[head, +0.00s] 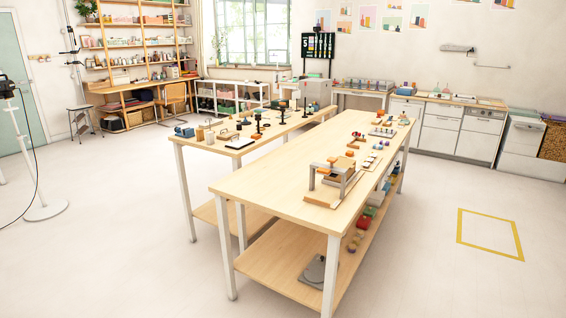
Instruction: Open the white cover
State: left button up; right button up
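I cannot pick out for sure which thing is the white cover. White fronts show on the counter units (440,128) along the back wall, and a white box-shaped unit (521,135) stands at the far right. They are all some way off, and the white fronts look shut. Neither of my grippers shows in the head view.
A long wooden table (245,188) with a lower shelf stands in front, bearing a grey frame fixture (345,178) and small parts. A second table (195,139) stands behind it. A round-based stand (45,211) is at left. The right floor is clear around a yellow outline (490,213).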

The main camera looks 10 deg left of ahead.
aim_at(239, 143)
jog(key=i+j+u, duration=0.25)
jog(key=i+u, duration=0.7)
jog(key=i+l+u, duration=0.15)
jog(key=i+u, duration=0.3)
jog(key=i, duration=0.2)
jog(key=i+j+z, duration=0.15)
jog(key=i+z, duration=0.25)
jog(key=i+j+z, duration=0.7)
jog(key=z, duration=0.15)
jog(key=i, duration=0.05)
